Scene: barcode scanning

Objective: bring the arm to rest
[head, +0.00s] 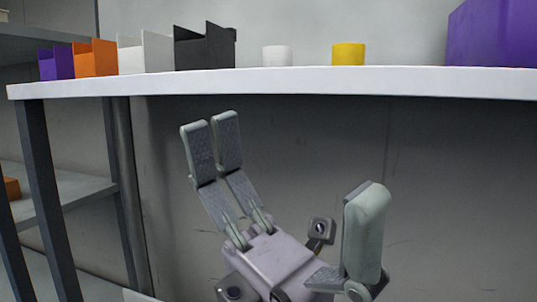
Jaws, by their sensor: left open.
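My left gripper (288,160) is in the middle of the head view, below the front edge of the white table (300,83). Its fingers point up and are spread wide, two side by side on the left and one thicker finger on the right. It is open with nothing between the fingers. It appears clear of the table edge. My right gripper is not in the picture.
A grey shelf rack (75,190) stands at left.

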